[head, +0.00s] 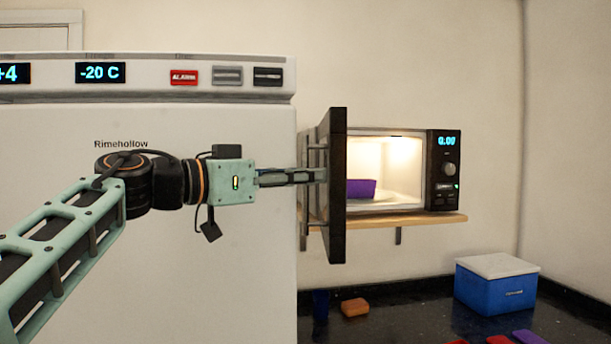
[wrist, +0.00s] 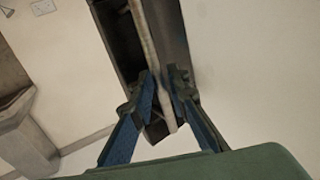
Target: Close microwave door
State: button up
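The microwave (head: 443,172) stands on a wooden shelf, lit inside, with its dark door (head: 338,190) swung open toward me and seen nearly edge-on. A purple container (head: 360,188) sits on the plate inside, partly hidden by the door. My gripper (head: 320,175) is at the outer face of the door, at its handle (head: 310,158). In the wrist view the handle is a pale bar (wrist: 151,45) running between my two blue-sided fingers, and my gripper (wrist: 163,80) appears shut on it, with a fingertip close against each side.
A large white fridge (head: 200,240) stands left of the microwave, close behind my arm. The wooden shelf (head: 420,219) sits above a dark counter (head: 400,310) holding a blue box (head: 495,294) with a white lid and an orange block (head: 355,307).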

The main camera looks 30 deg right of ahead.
jog(key=shift+c, duration=0.6)
grip_shut()
